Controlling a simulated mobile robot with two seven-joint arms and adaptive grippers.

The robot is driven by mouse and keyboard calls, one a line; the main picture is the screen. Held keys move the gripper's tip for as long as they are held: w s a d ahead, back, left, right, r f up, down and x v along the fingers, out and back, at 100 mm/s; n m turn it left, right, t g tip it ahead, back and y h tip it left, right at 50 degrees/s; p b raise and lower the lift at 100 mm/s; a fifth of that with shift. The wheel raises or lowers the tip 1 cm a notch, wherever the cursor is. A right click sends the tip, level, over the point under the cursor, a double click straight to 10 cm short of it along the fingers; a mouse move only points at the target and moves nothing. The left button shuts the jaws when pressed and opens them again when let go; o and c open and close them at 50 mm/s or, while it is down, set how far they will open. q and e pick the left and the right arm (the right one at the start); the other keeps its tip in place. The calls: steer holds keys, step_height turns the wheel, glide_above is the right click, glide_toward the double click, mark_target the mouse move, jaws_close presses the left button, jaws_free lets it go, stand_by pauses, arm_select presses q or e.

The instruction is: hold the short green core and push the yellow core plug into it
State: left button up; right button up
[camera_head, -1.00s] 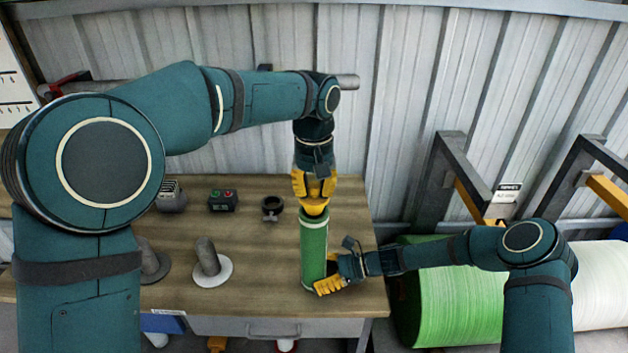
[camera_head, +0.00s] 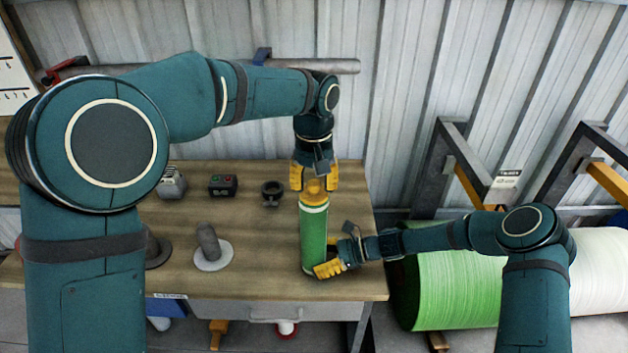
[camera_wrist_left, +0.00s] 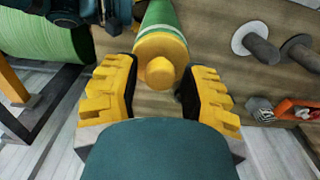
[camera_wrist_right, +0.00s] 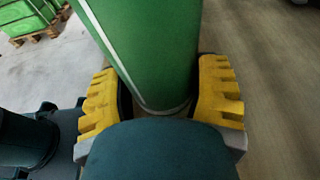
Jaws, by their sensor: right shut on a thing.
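The short green core (camera_head: 313,240) stands upright near the right front of the bench. The yellow core plug (camera_head: 314,196) sits in its top end, with its flange at the rim and its knob sticking up; it also shows in the left wrist view (camera_wrist_left: 160,58). My left gripper (camera_head: 314,186) is open above the core, its fingers on either side of the knob with gaps between. My right gripper (camera_head: 330,268) is shut on the lower part of the core, which also shows between its fingers in the right wrist view (camera_wrist_right: 150,45).
On the bench (camera_head: 270,240) are a grey peg on a round white base (camera_head: 208,245), a dark ring-shaped piece (camera_head: 272,191) and a button box (camera_head: 223,185). A large green roll (camera_head: 455,290) lies right of the bench. A corrugated wall stands behind.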

stand_by(0.3)
arm_select(q)
step_height(320, 180, up, 12)
stand_by(0.5)
stand_by(0.3)
arm_select(e)
steer(key=o, duration=0.9)
